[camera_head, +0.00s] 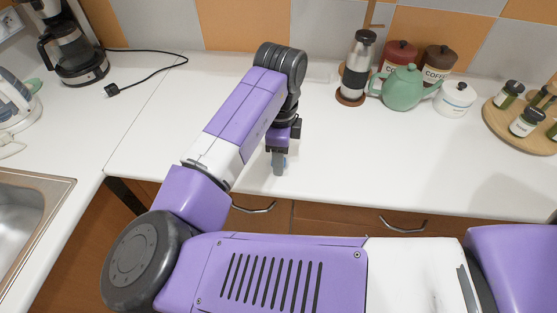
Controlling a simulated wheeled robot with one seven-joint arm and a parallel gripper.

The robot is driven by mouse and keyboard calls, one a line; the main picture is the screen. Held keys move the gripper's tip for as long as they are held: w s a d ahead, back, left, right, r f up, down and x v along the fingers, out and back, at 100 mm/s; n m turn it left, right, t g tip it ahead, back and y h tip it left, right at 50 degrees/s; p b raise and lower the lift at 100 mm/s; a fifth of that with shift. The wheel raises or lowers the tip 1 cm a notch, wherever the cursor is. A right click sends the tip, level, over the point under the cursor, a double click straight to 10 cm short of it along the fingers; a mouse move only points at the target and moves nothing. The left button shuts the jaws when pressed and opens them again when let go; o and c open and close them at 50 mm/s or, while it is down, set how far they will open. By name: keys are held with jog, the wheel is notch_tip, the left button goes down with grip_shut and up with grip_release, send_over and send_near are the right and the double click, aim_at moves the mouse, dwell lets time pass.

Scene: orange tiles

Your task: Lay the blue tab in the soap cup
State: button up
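My gripper (279,164) points down just above or at the white counter, near its front edge at the middle of the view. The fingers are seen small and from one side, so their opening is unclear. A small grey-blue patch (284,162) shows at the fingertips. I cannot tell whether it is the blue tab or part of a finger. I cannot make out the soap cup; my arm covers part of the counter behind the gripper.
A steel grinder (357,65), green teapot (402,87), white lidded pot (455,99) and two canisters stand at the back right. A round board (497,122) holds jars. A coffee maker (75,50) and sink (30,215) are left. The counter right of my gripper is clear.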

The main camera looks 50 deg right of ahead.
grip_shut()
jog(key=shift+r, duration=0.15)
